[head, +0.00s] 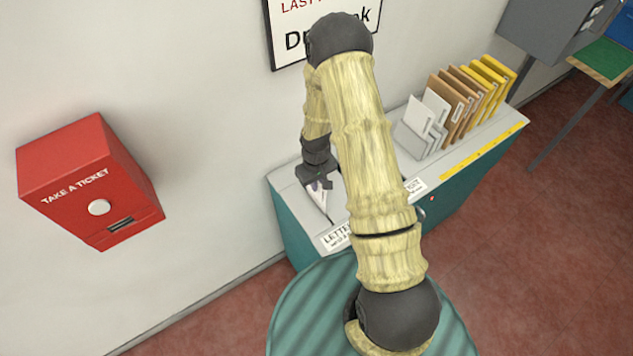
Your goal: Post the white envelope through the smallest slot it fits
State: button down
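My gripper (318,184) is over the far left part of the counter top, pointing down. It appears shut on a white envelope (318,196), which shows as a small pale piece with a purplish mark just below the fingers. The envelope's lower edge is close to the counter top; I cannot tell whether it is inside a slot. A label starting "LETTE" (337,238) lies at the counter's near left edge, and a second label (415,186) lies farther right. My arm hides the counter between them, and the slot openings are not clear.
A rack of white, brown and yellow envelopes (455,108) stands on the counter's right part, beside a yellow ruler strip (482,152). A red ticket box (92,180) hangs on the left wall. A grey box (553,28) is at top right. Red floor is open at right.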

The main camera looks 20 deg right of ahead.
jog(key=shift+f+b, duration=0.3)
jog(key=shift+f, duration=0.3)
jog(key=c, duration=1.6)
grip_release()
notch_tip(320, 180, up, 17)
jog(key=b, duration=0.3)
jog(key=shift+r, duration=0.2)
